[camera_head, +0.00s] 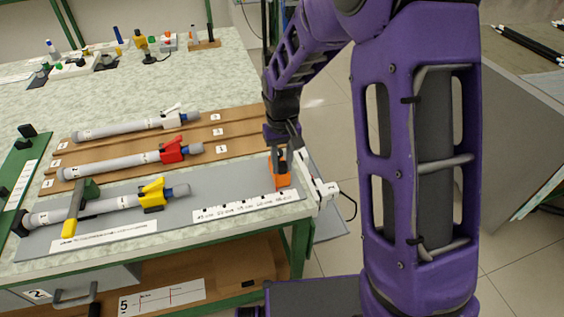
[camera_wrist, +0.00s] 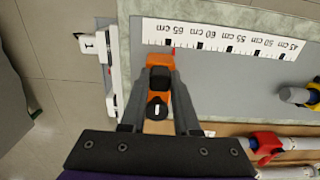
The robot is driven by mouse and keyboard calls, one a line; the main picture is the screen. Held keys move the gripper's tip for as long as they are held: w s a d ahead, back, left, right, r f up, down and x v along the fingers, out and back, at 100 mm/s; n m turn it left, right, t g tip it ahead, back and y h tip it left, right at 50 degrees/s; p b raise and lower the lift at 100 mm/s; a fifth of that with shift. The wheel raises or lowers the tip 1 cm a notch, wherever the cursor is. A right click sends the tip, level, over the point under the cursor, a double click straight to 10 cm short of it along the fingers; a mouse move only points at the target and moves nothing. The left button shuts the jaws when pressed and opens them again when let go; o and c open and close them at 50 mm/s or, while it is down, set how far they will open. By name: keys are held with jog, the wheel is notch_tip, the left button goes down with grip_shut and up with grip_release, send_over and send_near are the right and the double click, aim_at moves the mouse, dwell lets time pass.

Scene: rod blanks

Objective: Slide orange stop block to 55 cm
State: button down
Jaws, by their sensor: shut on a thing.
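The orange stop block (camera_head: 281,181) sits at the right end of the grey board, just behind the white scale strip (camera_head: 245,206). In the wrist view the block (camera_wrist: 157,112) has a dark knob on top and lies beside the 65 cm end of the scale (camera_wrist: 215,37). A small red mark at its scale-side end is close to the 65 cm tick. The 55 cm label is farther right in that view. My gripper (camera_head: 281,158) is above the block, and its two fingers (camera_wrist: 159,75) are shut on it.
A grey rod with a yellow clamp (camera_head: 152,194) lies on the board to the left. Rods with red (camera_head: 174,150) and white clamps lie on wooden rails behind. A white device (camera_head: 322,192) stands at the bench's right edge. The board beside the scale looks clear.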

dwell(0.6)
jog(key=a, duration=0.3)
jog(key=s+a, duration=0.1)
jog(key=a, duration=0.5)
jog(key=shift+s, duration=0.3)
jog(key=c, duration=0.6)
grip_release()
jog(key=shift+d, duration=0.1)
jog(key=shift+c, duration=0.2)
jog(key=shift+r, duration=0.1)
notch_tip(320, 180, up, 17)
jog(key=p, duration=0.3)
jog(key=shift+r, duration=0.15)
